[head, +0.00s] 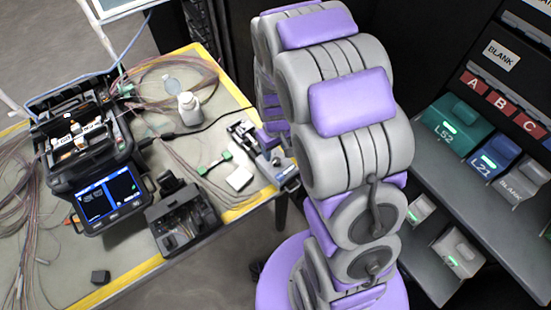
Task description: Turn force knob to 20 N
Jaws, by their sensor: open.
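My purple and grey arm rises through the middle of the head view and hides what lies behind it. Smaller purple parts show at its left side, by the right end of the table. I cannot make out my gripper's fingers there. A small dark and grey device (243,132) sits at the table's right end, partly beside and behind my arm. No force knob or force scale can be made out in this view, and I cannot tell which device carries it.
The yellow-edged table (130,272) holds a splicer with a lit screen (108,197), a black open device (182,222), a white bottle (189,106) and loose fibre coils (180,75). On the right, a dark shelf (425,170) holds a green box (456,127) and a blue box (490,157).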

